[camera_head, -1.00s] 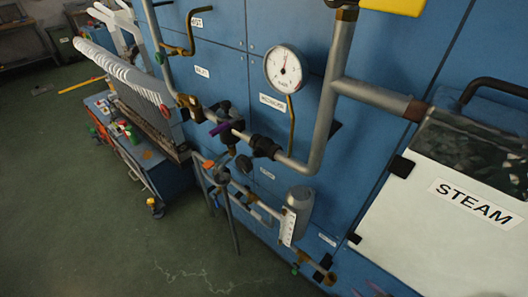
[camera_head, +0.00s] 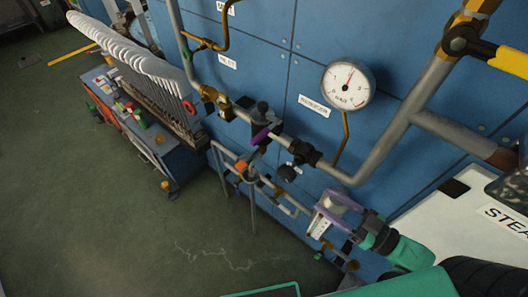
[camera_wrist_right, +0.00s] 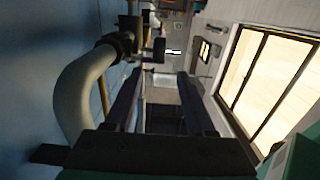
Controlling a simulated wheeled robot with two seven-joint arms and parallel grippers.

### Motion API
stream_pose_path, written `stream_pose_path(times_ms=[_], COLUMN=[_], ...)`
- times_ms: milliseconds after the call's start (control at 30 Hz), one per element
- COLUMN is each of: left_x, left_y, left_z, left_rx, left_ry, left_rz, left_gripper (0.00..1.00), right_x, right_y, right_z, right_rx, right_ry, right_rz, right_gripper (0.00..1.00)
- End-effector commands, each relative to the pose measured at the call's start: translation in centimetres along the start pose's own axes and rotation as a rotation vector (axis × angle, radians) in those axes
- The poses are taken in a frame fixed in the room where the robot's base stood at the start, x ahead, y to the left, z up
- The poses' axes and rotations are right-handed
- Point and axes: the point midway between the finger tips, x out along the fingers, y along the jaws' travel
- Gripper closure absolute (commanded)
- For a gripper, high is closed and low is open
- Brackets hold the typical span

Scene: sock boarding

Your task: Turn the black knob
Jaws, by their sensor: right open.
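My right gripper (camera_head: 334,208) comes in from the lower right. It is open and empty, below and to the right of the knob, and apart from it. In the right wrist view its two dark fingers (camera_wrist_right: 160,95) stand wide apart with nothing between them. A small black shape (camera_wrist_right: 159,50) beyond the fingers may be the knob. My left gripper is not in view.
A pressure gauge (camera_head: 347,85) stands above the knob on the blue panel (camera_head: 290,50). A thick grey pipe (camera_head: 400,122) bends close by, with a yellow-and-black handle (camera_head: 497,57) at its top. A white STEAM box (camera_head: 455,215) is at the right. Green floor is clear at lower left.

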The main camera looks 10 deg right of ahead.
Motion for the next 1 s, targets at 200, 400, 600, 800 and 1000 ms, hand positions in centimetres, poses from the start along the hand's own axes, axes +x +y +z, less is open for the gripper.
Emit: stream_pose_path(times_ms=[200, 400, 600, 800, 1000], left_x=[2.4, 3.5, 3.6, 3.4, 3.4], left_y=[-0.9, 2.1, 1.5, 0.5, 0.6], left_z=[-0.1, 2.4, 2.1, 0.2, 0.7], left_rx=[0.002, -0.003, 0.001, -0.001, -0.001], left_ry=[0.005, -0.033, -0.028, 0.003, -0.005], left_rz=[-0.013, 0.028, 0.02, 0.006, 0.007], left_gripper=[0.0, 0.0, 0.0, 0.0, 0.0], right_x=[1.8, 6.4, 10.2, 13.4, 14.6], right_y=[0.0, 0.0, 0.1, 0.1, -0.1], right_z=[0.7, -0.1, -0.2, -0.2, -0.1], right_rx=[0.0, -0.002, -0.001, -0.001, 0.001], right_ry=[0.007, 0.01, 0.007, 0.004, 0.001], right_rz=[-0.002, -0.003, 0.002, 0.002, -0.002], right_gripper=[0.45, 0.45, 0.45, 0.45, 0.45])
